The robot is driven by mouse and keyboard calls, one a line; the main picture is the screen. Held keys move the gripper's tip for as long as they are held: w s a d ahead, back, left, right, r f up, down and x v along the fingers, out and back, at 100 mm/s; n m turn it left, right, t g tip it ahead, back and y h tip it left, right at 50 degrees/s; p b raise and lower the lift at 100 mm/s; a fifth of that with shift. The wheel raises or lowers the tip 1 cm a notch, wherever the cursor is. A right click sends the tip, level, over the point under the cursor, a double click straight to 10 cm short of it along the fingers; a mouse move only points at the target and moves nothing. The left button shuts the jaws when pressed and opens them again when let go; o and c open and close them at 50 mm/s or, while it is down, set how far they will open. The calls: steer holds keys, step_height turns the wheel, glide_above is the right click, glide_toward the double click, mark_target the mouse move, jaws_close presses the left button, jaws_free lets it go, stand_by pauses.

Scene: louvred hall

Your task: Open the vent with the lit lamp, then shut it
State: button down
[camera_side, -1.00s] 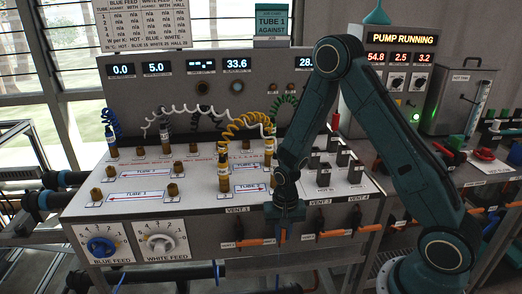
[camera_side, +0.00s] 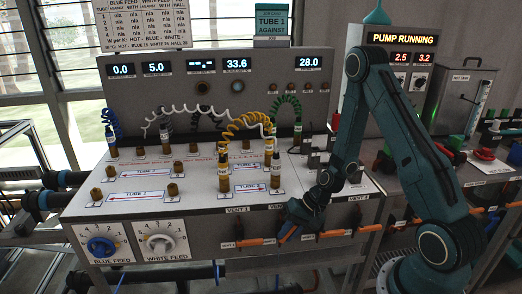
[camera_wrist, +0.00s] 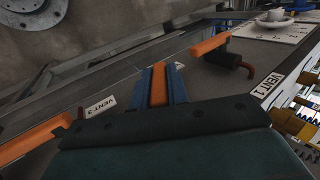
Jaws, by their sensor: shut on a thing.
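The vents are a row of orange lever handles on the front edge of the bench. My gripper (camera_side: 287,236) is at the second lever, between vent 1 and vent 3. In the wrist view its blue fingers (camera_wrist: 158,88) are shut on the orange vent 2 lever (camera_wrist: 158,84). The vent 1 lever (camera_wrist: 210,45) and vent 3 lever (camera_wrist: 35,140) stand clear on either side. In the side view the fingers slant down to the left, and the gripper largely hides the held lever. I cannot tell which vent lamp is lit.
Two feed dials (camera_side: 160,241) are on the front left. Upright hose fittings (camera_side: 275,172) stand on the bench top. The pump panel (camera_side: 402,39) reads PUMP RUNNING.

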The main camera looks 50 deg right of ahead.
steer(key=shift+s+d+f+t+y, duration=0.15)
steer(key=shift+d+f+t+y, duration=0.05)
steer(key=shift+t+y, duration=0.6)
steer(key=c, duration=1.4)
jaws_free()
steer(key=shift+o, duration=0.2)
steer(key=shift+s, duration=0.1)
steer(key=v, duration=1.3)
steer(key=shift+s+d, duration=0.2)
steer(key=shift+d, duration=0.05)
steer(key=shift+r, duration=0.1)
steer(key=shift+c, duration=0.2)
